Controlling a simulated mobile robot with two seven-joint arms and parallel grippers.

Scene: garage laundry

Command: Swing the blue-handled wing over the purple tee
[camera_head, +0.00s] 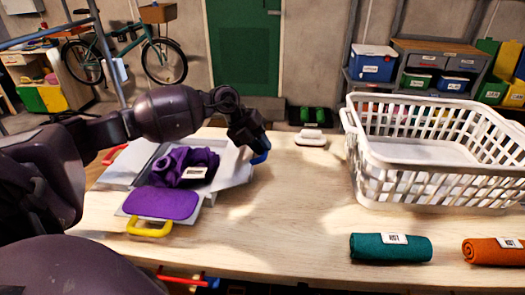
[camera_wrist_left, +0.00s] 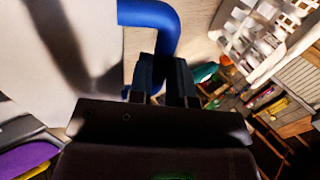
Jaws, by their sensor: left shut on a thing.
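The purple tee (camera_head: 187,163) lies bunched on the folding board (camera_head: 143,157) at the left of the table, with a white label on it. The blue-handled wing (camera_head: 236,174) is a pale panel on the board's right side, spread outward and not covering the tee. My left gripper (camera_head: 259,150) is shut on its blue handle (camera_head: 262,158), at the wing's outer edge. The left wrist view shows the blue handle (camera_wrist_left: 158,20) at the fingertips (camera_wrist_left: 161,75), beside the pale wing (camera_wrist_left: 70,45). My right gripper is not in view.
A white basket (camera_head: 437,188) stands right. Rolled teal (camera_head: 370,247) and orange (camera_head: 485,252) cloths lie in front. The table's middle is clear.

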